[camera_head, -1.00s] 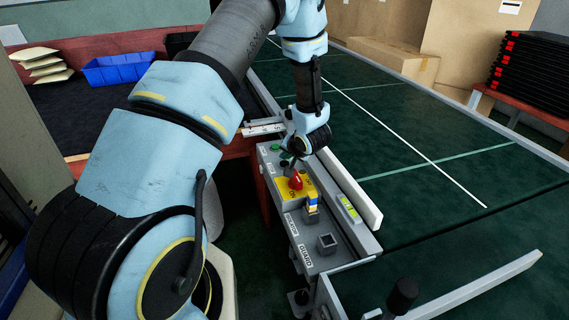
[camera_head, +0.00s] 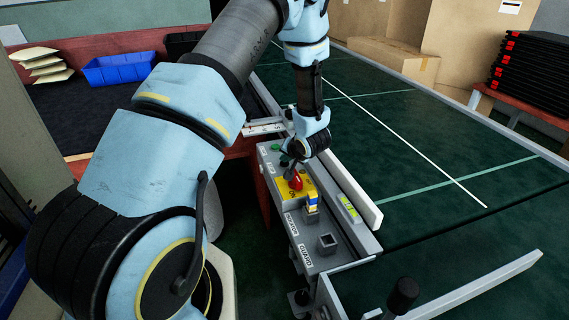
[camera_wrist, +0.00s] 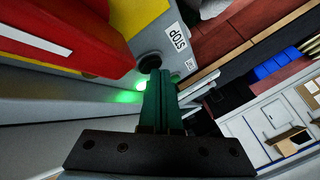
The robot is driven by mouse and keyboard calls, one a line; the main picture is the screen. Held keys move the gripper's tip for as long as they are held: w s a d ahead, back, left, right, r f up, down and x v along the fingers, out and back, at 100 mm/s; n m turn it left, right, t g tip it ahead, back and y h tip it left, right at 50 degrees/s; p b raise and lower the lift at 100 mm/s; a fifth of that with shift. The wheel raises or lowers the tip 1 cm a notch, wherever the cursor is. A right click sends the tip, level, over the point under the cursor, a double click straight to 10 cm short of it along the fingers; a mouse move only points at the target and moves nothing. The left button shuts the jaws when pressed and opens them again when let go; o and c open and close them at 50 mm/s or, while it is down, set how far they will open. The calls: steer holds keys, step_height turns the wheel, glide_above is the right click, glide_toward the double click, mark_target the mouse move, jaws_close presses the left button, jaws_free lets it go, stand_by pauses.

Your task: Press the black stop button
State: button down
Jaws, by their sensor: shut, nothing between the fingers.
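The black stop button (camera_wrist: 149,62) shows in the wrist view beside a white STOP label (camera_wrist: 178,37). My gripper (camera_wrist: 160,74) is shut and empty, its fingertips right at the lower edge of the button; I cannot tell whether they touch it. In the head view my gripper (camera_head: 289,174) points down over the control panel (camera_head: 325,262), and the stop button is hard to make out there.
A red mushroom button (camera_head: 296,182) on a yellow plate stands close to my gripper, large in the wrist view (camera_wrist: 70,40). A green button (camera_head: 276,147) lies farther back.

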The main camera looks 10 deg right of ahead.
mark_target(285, 165)
steer(key=shift+f, duration=0.2)
stand_by(0.3)
steer(key=shift+r, duration=0.15)
steer(key=shift+r+p, duration=0.75)
steer(key=shift+p, duration=0.2)
step_height(285, 165, up, 5)
steer(key=p, duration=0.5)
stand_by(0.4)
